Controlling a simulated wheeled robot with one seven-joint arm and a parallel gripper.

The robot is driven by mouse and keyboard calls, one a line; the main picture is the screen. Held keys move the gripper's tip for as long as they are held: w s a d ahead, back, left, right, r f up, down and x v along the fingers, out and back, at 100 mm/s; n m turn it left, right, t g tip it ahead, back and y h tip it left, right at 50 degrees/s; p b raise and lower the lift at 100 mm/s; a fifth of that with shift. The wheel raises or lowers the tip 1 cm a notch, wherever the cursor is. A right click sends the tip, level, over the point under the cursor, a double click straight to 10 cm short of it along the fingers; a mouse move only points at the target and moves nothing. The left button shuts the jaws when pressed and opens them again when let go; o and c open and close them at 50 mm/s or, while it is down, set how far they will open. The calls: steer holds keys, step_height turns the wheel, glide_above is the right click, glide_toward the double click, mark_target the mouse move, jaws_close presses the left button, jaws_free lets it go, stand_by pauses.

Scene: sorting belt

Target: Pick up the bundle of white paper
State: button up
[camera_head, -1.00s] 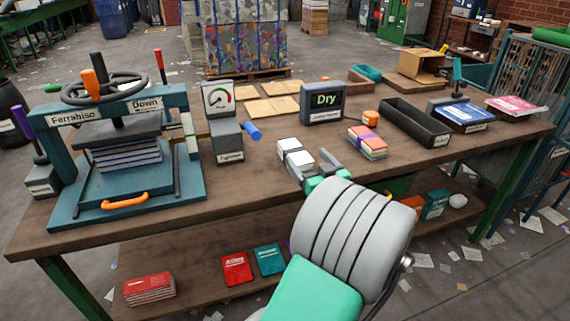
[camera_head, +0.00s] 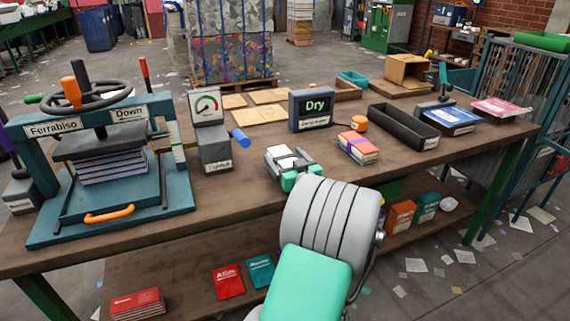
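The bundle of white paper (camera_head: 282,152) lies on the wooden workbench near its front middle; a grey band seems to cross it. My gripper (camera_head: 289,163) reaches over the bench from the front, with grey fingers and teal parts at its base. The fingers lie on the left and right sides of the bundle, low at the bench top. The near part of the bundle is partly hidden by the gripper. Whether the fingers touch the paper or stand a little apart cannot be made out.
A banded coloured bundle (camera_head: 358,147) lies to the right, and a "Dry" display (camera_head: 311,109) stands behind. A grey gauge unit (camera_head: 213,145) and blue cylinder (camera_head: 240,138) are to the left. The press (camera_head: 112,165) fills the bench's left end; a black tray (camera_head: 403,127) lies farther right.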

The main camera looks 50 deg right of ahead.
steer(key=c, duration=1.7)
